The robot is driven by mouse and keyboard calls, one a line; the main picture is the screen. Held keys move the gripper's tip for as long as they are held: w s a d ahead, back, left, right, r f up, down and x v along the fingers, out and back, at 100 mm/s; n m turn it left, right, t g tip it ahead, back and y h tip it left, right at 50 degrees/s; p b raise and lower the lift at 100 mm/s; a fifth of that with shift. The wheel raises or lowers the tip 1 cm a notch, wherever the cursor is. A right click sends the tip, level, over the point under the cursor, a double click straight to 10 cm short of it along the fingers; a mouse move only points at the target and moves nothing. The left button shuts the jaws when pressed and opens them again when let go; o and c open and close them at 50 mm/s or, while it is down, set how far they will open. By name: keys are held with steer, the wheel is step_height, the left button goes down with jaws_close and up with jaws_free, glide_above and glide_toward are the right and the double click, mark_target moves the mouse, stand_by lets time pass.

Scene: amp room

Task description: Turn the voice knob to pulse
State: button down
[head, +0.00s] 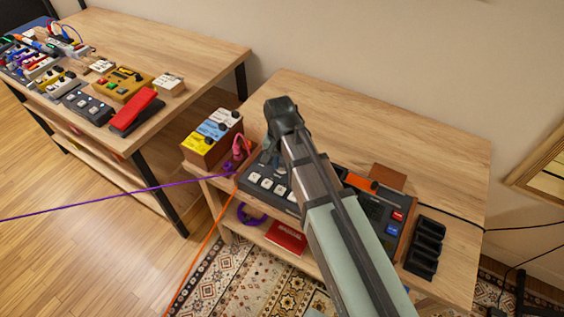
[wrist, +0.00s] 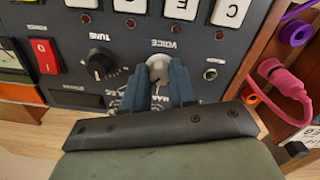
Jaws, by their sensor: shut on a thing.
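The voice knob (wrist: 158,68) is a light grey knob under the printed label VOICE on a dark panel in the wrist view. My gripper (wrist: 159,82) has its two blue-grey fingers around it and is shut on it. The fingers hide part of the knob and most of the markings below it, so the knob's setting cannot be read. In the head view, my gripper (head: 270,158) reaches down over the dark panel of the device (head: 268,184), and my arm hides the knob and much of the device.
On the panel, a black TUNE knob (wrist: 101,64) and a red rocker switch (wrist: 45,56) sit left of the voice knob. A pink plug (wrist: 284,88) is at the right.

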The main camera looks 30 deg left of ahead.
mark_target(280, 165)
steer(key=shift+m, duration=0.6)
steer(key=c, duration=0.9)
jaws_free()
steer(key=shift+r, duration=0.1)
steer(key=r, duration=1.3)
steer(key=shift+a+r, duration=0.25)
steer(key=shift+r, duration=0.1)
